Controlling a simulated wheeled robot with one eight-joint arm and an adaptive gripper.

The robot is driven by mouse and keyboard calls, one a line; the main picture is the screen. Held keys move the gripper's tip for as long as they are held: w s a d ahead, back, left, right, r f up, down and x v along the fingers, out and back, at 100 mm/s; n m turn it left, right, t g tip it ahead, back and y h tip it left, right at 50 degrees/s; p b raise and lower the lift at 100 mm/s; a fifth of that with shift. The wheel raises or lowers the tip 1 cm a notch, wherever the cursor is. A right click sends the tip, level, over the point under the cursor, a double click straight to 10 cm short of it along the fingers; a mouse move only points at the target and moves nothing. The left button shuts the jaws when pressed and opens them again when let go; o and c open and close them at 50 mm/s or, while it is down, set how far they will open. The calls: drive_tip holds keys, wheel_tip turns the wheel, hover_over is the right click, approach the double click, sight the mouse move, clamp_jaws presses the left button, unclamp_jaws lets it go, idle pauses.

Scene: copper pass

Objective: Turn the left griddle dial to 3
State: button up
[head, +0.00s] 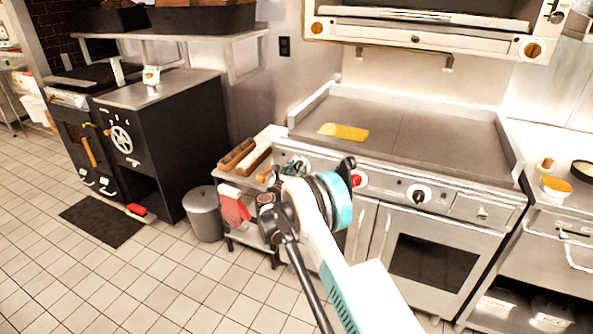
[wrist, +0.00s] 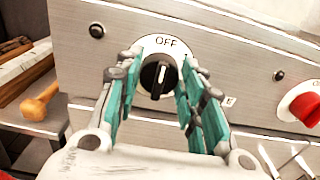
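The left griddle dial (wrist: 158,78) is a black knob on a white round plate, centred in the wrist view. Its white pointer mark stands about upright, toward the printed OFF at the top. My gripper (wrist: 162,68) is open, with one teal-padded finger on each side of the knob. A gap shows on both sides, so the fingers do not seem to grip it. In the head view my gripper (head: 296,171) is at the left end of the griddle's front panel and partly hides this dial. The number 3 on the dial cannot be made out.
A red knob (wrist: 304,104) is right of the dial, and another black dial (head: 419,194) is further right. The griddle (head: 420,126) has a yellow slab (head: 343,132) on it. A side shelf with a wooden-handled tool (wrist: 40,102) is close on the left.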

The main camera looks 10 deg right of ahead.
drive_tip(key=shift+c, duration=0.9)
